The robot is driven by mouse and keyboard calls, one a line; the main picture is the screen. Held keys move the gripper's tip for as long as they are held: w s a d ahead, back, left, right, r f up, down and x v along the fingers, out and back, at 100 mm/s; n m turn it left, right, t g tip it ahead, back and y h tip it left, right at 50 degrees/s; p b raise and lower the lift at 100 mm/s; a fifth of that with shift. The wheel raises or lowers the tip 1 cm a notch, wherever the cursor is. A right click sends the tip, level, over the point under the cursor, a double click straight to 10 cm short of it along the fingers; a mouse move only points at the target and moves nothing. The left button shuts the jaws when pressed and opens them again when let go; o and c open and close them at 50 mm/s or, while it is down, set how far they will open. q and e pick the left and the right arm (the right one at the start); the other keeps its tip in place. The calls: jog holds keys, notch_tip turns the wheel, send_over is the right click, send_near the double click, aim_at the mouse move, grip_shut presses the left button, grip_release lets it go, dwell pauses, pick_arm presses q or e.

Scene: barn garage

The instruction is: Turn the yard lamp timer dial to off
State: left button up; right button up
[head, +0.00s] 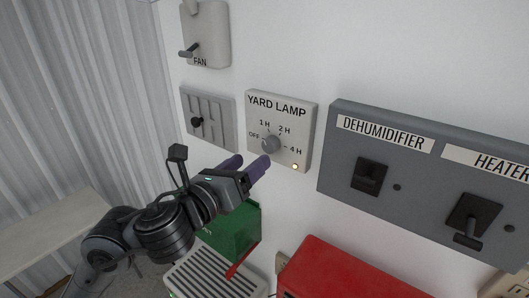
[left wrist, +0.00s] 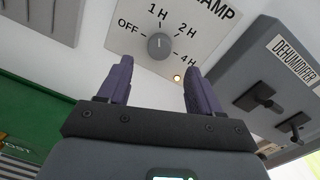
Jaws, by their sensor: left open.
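The yard lamp timer is a pale wall plate (head: 301,108) labelled YARD LAMP, with marks OFF, 1H, 2H and 4H. Its round grey dial (head: 271,144) sits at the centre of the marks. In the left wrist view the dial (left wrist: 161,46) has a pointer line running up toward 1H. A small amber light (head: 295,167) glows at the plate's lower right. My left gripper (head: 256,166) has purple fingers, open and empty, just below the dial and apart from it. In the left wrist view the dial lies beyond and between the fingertips. My right gripper is not in view.
A grey panel (head: 323,180) with DEHUMIDIFIER and HEATER switches projects right of the plate. A FAN switch (head: 205,35) and a grey slotted plate (head: 222,104) are on the left. A green box (head: 238,232) and a red box (head: 335,275) stand below.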

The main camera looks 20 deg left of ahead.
aim_at(268, 147)
pick_arm(q)
jog(key=shift+x, duration=3.5)
jog(key=shift+c, duration=0.4)
jog(key=c, duration=1)
